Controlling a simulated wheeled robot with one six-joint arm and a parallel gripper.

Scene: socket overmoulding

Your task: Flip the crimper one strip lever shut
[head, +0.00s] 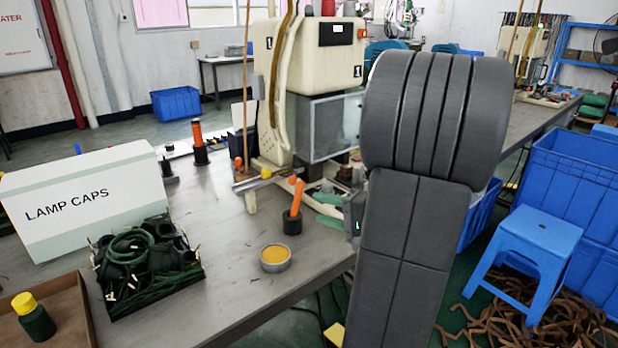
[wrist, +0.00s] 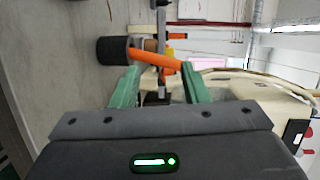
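A strip lever with an orange handle (head: 295,199) rises from a round black base (head: 292,224) on the bench in front of the cream crimper (head: 313,60). The handle leans a little to the right. In the wrist view the same orange handle (wrist: 155,57) and black base (wrist: 112,49) lie just beyond my gripper (wrist: 157,82). The two green fingers are open and apart, with nothing held between them. In the head view my gripper (head: 324,209) is just right of the handle, partly hidden by my arm. I cannot tell whether a finger touches the handle.
Another orange handle (head: 197,132) stands upright in a black base farther back. A round tin (head: 274,258) sits at the bench front. A lamp caps box (head: 85,200), a tray of dark green parts (head: 150,285) and a yellow-capped bottle (head: 35,318) are at left.

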